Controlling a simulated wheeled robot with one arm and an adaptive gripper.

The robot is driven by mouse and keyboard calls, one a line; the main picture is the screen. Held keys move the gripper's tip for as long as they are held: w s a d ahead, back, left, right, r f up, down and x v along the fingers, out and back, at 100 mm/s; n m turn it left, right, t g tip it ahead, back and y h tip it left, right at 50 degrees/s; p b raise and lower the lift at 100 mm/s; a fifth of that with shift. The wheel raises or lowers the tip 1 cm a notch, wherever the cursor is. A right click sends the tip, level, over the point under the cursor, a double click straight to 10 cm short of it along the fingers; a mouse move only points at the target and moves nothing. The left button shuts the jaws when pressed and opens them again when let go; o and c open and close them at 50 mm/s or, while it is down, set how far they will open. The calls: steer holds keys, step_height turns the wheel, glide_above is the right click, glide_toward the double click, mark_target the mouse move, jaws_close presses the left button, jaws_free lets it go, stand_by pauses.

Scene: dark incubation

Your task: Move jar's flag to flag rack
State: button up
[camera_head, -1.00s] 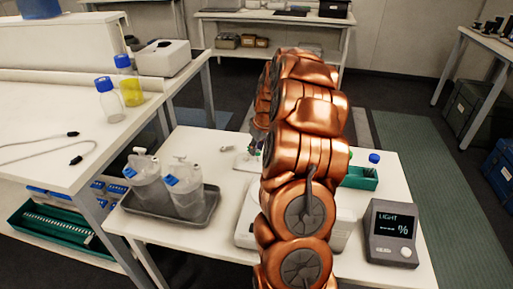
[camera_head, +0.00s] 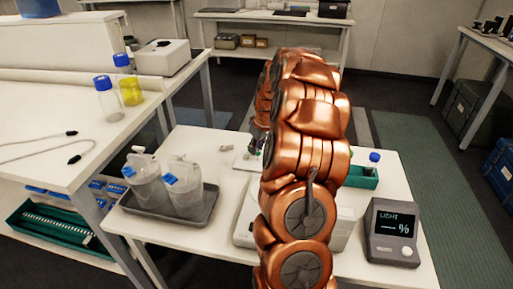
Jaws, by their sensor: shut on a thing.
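Two clear jars (camera_head: 150,188) (camera_head: 185,195) with pale lids stand upright in a grey tray on the low white table. Small blue flags or tags show at the left jar (camera_head: 128,172) and the right jar (camera_head: 170,179). My copper-coloured arm covers the middle of the view and bends down beyond itself. My gripper is hidden behind it, so what it holds does not show. A small whitish stand with dark and greenish bits (camera_head: 252,150) peeks out left of the arm. I cannot tell whether it is the flag rack.
The grey tray (camera_head: 160,214) sits at the table's left. A light meter (camera_head: 392,232) and a green box (camera_head: 362,180) with a blue-capped bottle stand right of my arm. A pale device (camera_head: 340,230) is partly behind it. A bench with bottles (camera_head: 108,98) borders the left.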

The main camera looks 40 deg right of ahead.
steer(key=shift+f, duration=0.55)
stand_by(0.5)
steer(key=shift+f+b, duration=0.3)
steer(key=shift+b, duration=0.05)
steer(key=shift+c, duration=0.9)
steer(key=shift+f, duration=0.4)
steer(key=o, duration=0.9)
steer(key=shift+o, duration=0.2)
steer(key=shift+r, duration=0.1)
steer(key=w+p+v, duration=0.1)
steer(key=w+v, duration=0.1)
steer(key=v, duration=1.7)
steer(key=shift+r+p, duration=0.4)
steer(key=shift+r, duration=0.15)
